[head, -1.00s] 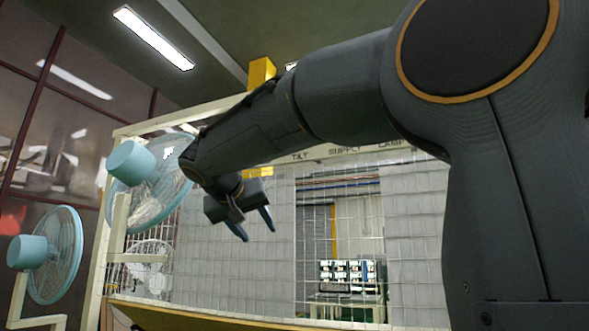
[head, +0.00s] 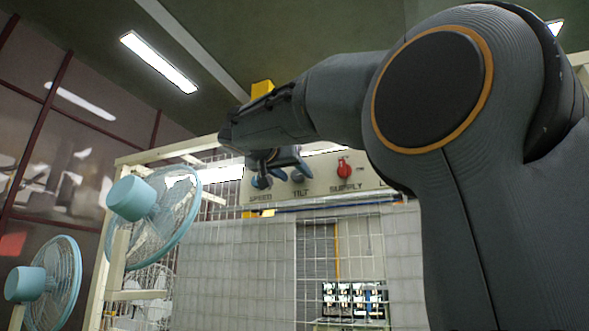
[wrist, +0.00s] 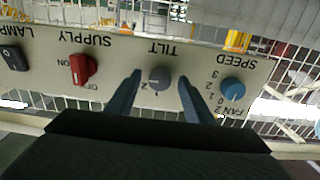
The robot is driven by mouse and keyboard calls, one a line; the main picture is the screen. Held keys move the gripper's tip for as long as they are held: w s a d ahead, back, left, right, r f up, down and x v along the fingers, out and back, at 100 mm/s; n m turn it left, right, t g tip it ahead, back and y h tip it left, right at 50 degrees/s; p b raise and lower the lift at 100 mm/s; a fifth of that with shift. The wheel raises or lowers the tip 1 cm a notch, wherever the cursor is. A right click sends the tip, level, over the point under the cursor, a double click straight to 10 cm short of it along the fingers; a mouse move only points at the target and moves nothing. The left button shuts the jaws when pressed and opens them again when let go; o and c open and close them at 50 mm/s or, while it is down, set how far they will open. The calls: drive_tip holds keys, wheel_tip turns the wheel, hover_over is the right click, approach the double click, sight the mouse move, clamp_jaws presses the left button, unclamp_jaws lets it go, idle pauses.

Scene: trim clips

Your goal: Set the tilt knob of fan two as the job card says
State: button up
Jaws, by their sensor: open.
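The tilt knob (wrist: 159,78) is a grey round knob on a cream control panel (wrist: 206,83), under the label TILT. The wrist view shows the panel upside down, marked FAN 2. A digit 2 shows beside the knob; its exact setting is too small to read. My gripper (wrist: 160,83) is open, one finger on each side of the tilt knob in the picture. I cannot tell whether the fingertips reach around it or stop short. In the head view the tilt knob (head: 297,176) shows beside my gripper (head: 277,176). I see no job card.
The blue speed knob (wrist: 232,89) sits close to one finger. The red supply switch (wrist: 83,69) and dark lamp switch (wrist: 12,58) are on the other side. Wire mesh (head: 235,255) stands below the panel. Two blue fans (head: 150,215) (head: 48,280) stand at left.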

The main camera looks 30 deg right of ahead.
drive_tip(key=shift+w+d, duration=0.25)
drive_tip(key=shift+d, duration=0.05)
drive_tip(key=c, duration=1)
drive_tip(key=shift+f, duration=0.1)
drive_tip(key=shift+c, duration=0.2)
drive_tip(key=n+b, duration=0.2)
drive_tip(key=n, duration=0.2)
drive_tip(key=n+b, duration=0.1)
drive_tip(key=n, duration=0.3)
drive_tip(key=shift+s+n, duration=0.1)
drive_tip(key=shift+n, duration=0.2)
